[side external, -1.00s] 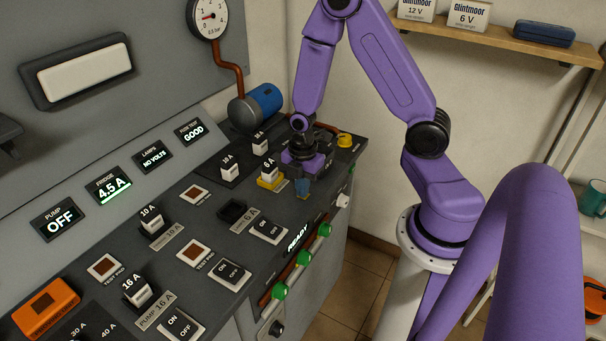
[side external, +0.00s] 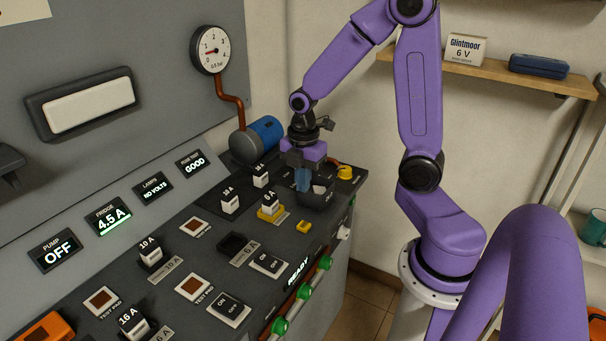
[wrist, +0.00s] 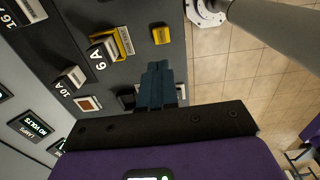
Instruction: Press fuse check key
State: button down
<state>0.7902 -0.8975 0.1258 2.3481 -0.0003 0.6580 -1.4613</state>
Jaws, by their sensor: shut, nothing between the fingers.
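The small yellow key (side external: 304,226) sits on the dark panel, right of the 6 A fuse (side external: 270,207) in its yellow holder. No label is readable on the key. It also shows in the wrist view (wrist: 161,35), ahead of the fingertips and apart from them. My gripper (side external: 303,187) is shut and empty, its blue fingers pointing down, behind the key and beside a dark open box (side external: 318,196). The fingers also show in the wrist view (wrist: 157,68). The fuse test display (side external: 193,164) reads GOOD.
Loose fuses (side external: 230,202) stand left of my gripper. A yellow knob (side external: 345,172) is at the panel's far right corner. An ON/OFF switch (side external: 268,264) and the READY display (side external: 298,271) lie nearer the front. Green-capped posts (side external: 325,262) line the front edge.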

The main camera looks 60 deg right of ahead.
jog(key=shift+r, duration=0.85)
jog(key=s+a+r+m, duration=0.2)
jog(key=s+a, duration=0.4)
jog(key=s, duration=0.3)
jog(key=s+a+r+m, duration=0.2)
jog(key=s+a, duration=0.4)
jog(key=s, duration=0.3)
jog(key=shift+m, duration=0.7)
